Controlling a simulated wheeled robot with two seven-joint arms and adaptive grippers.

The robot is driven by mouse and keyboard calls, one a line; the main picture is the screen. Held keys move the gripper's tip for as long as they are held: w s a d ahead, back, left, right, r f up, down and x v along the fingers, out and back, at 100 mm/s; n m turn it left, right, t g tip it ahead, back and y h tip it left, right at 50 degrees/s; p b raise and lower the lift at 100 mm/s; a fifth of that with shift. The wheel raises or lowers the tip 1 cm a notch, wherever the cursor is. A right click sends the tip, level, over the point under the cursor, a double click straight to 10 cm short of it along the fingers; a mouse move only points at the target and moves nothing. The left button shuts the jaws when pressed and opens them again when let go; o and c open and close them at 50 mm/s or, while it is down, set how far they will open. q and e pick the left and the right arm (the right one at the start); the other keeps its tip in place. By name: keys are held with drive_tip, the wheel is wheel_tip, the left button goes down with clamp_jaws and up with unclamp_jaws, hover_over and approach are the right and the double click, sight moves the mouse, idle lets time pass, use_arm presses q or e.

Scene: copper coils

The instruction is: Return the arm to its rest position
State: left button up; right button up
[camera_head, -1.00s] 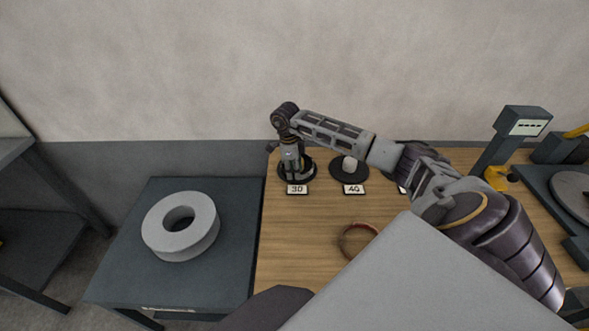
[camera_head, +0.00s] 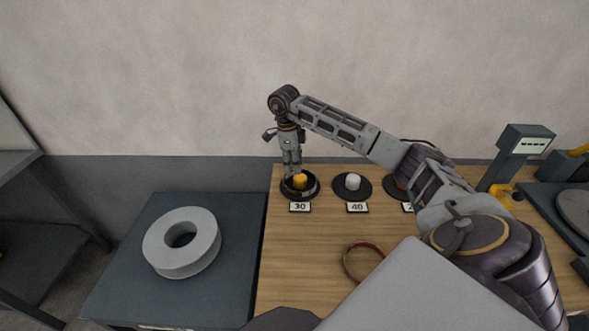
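My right arm reaches in from the lower right over the wooden table (camera_head: 300,262). My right gripper (camera_head: 291,172) points down just above a round dark stand (camera_head: 301,194) at the back left of the table. A yellow-orange cylinder (camera_head: 300,181) stands on that stand, beside and below the fingertips. The fingers are small, and I cannot tell whether they are apart or closed. My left gripper is not in view.
A label "30" (camera_head: 299,207) lies before the stand. A "40" label (camera_head: 357,208) fronts another stand with a white cylinder (camera_head: 352,182). A copper ring (camera_head: 350,262) lies on the table. A grey spool (camera_head: 180,242) sits on the dark table (camera_head: 232,275) at left. A scale display (camera_head: 532,143) stands at right.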

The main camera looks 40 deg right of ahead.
use_arm(q)
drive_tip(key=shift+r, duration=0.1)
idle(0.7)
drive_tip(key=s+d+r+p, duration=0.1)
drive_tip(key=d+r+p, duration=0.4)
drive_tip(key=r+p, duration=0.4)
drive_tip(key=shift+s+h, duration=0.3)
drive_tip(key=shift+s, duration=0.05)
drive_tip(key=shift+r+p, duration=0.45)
drive_tip(key=shift+p, duration=0.15)
